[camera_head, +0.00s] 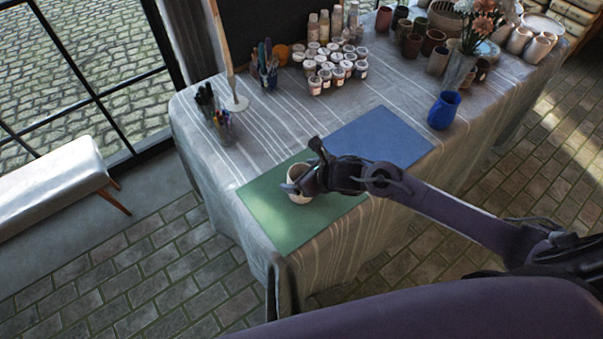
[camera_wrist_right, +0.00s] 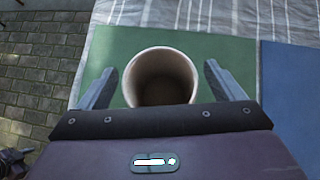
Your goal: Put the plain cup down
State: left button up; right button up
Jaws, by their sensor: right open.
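The plain cup (camera_head: 299,183) is pale and stands upright on the green mat (camera_head: 262,213) near the table's front left corner. My right gripper (camera_head: 293,189) is at the cup, open. In the right wrist view the cup (camera_wrist_right: 160,78) sits between the two spread fingers (camera_wrist_right: 160,85), with a gap visible on each side. The cup's mouth faces the camera and its inside looks empty and dark toward the bottom. The gripper hides part of the cup in the head view.
A blue mat (camera_head: 383,138) adjoins the green one on the right. A blue vase (camera_head: 443,110) stands beyond it. Pen holders (camera_head: 222,124), several paint jars (camera_head: 330,72) and several brown pots (camera_head: 432,41) stand farther back. The striped tablecloth (camera_head: 290,127) is clear behind the mats.

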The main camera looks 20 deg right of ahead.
jog(key=shift+r+p, duration=0.25)
jog(key=shift+p, duration=0.05)
jog(key=b+v, duration=0.1)
jog(key=v, duration=1.1)
jog(key=shift+b, duration=0.35)
jog(key=shift+f, duration=0.15)
